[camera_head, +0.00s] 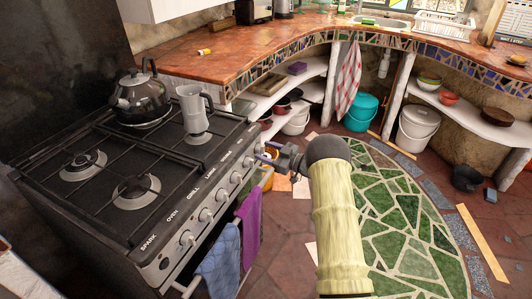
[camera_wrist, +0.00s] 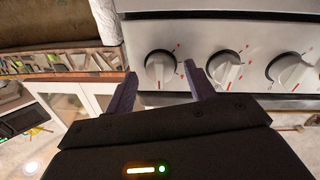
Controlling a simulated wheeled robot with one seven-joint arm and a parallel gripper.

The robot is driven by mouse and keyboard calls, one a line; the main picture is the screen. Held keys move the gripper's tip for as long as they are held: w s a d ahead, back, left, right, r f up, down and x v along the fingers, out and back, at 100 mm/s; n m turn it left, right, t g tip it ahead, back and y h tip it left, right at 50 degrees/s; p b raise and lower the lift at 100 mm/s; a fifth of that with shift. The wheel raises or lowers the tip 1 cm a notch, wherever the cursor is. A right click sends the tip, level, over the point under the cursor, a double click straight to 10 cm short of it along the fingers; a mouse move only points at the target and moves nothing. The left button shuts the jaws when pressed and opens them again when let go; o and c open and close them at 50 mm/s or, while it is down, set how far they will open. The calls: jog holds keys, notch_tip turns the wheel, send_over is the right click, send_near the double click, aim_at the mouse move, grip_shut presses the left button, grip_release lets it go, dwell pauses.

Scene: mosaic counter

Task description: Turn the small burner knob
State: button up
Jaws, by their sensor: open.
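The stove's front panel carries a row of round light knobs. The end knob nearest the counter (camera_head: 248,161) is closest to my gripper (camera_head: 268,157). In the wrist view this end knob (camera_wrist: 160,65) appears between my two dark purple fingertips, a little ahead of them. My gripper (camera_wrist: 160,78) is open and holds nothing. I cannot see contact with the knob. The panel labels read spark, oven, grill and large; the label nearest the end knob is too small to read. Other knobs (camera_wrist: 224,66) (camera_wrist: 287,72) sit to the right in the wrist view.
A black kettle (camera_head: 141,97) and a silver moka pot (camera_head: 194,108) stand on the stove top. Blue (camera_head: 219,262) and purple (camera_head: 249,222) towels hang at the stove's front, below the knobs. Curved shelves under the tiled counter (camera_head: 235,62) hold pots. The green mosaic floor (camera_head: 410,225) is open.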

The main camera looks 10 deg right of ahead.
jog(key=shift+w+a, duration=0.15)
jog(key=shift+a, duration=0.1)
jog(key=c, duration=1)
